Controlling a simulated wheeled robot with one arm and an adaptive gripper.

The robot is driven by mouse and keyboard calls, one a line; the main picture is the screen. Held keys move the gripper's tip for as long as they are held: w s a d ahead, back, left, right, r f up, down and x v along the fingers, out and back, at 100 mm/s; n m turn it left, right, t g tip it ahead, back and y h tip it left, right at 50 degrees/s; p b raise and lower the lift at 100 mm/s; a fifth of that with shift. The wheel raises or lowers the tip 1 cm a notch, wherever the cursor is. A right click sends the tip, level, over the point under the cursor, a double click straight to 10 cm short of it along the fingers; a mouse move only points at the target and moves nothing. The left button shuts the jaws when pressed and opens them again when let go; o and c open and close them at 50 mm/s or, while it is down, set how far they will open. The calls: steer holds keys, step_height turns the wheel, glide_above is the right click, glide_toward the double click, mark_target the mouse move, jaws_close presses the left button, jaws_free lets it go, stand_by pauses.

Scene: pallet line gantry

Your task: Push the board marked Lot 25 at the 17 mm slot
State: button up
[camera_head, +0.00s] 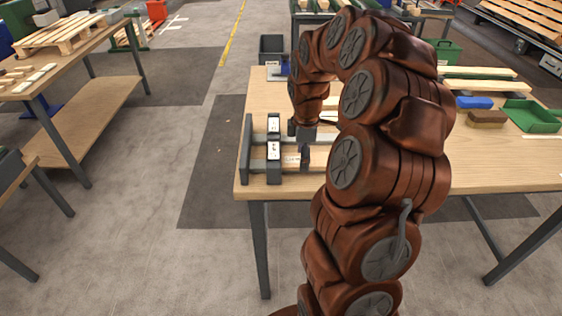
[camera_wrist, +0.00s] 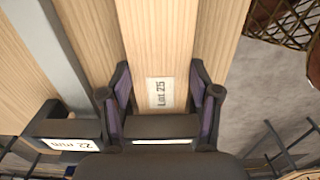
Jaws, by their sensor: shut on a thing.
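The board marked Lot 25 (camera_wrist: 160,60) is pale wood and runs away up the wrist view. Its white label sits between the purple-lined fingers of my gripper (camera_wrist: 161,92), which is shut across the board's sides. In the head view my gripper (camera_head: 305,155) is low over the bench, beside the black slot blocks (camera_head: 273,150). A black block with a pale strip (camera_wrist: 160,128) lies close below the label in the wrist view; its marking is unreadable. A block marked 22 mm (camera_wrist: 75,143) stands to its left. I cannot read any 17 mm mark.
The wooden bench (camera_head: 430,178) also holds a blue block (camera_head: 474,102), a brown block (camera_head: 486,118) and a green tray (camera_head: 535,115) to the right. A grey rail (camera_wrist: 45,40) runs left of the board. A wire basket (camera_wrist: 285,25) shows at upper right.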

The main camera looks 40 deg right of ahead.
mark_target(287, 160)
steer(key=shift+w+a+f, duration=0.1)
steer(key=shift+w+a, duration=0.55)
steer(key=shift+a, duration=0.35)
steer(key=shift+w+a, duration=0.6)
steer(key=shift+a, duration=0.4)
steer(key=shift+d, duration=0.1)
steer(key=shift+s+d+b, duration=0.15)
steer(key=shift+s+d, duration=0.65)
steer(key=shift+d, duration=0.4)
steer(key=shift+s+d+b, duration=0.15)
steer(key=shift+s+d, duration=0.65)
steer(key=shift+d, duration=0.4)
steer(key=shift+s+d+b, duration=0.15)
steer(key=shift+s+d, duration=0.65)
steer(key=shift+d, duration=0.4)
steer(key=o, duration=1.3)
step_height(287, 160, up, 12)
steer(key=shift+r, duration=0.1)
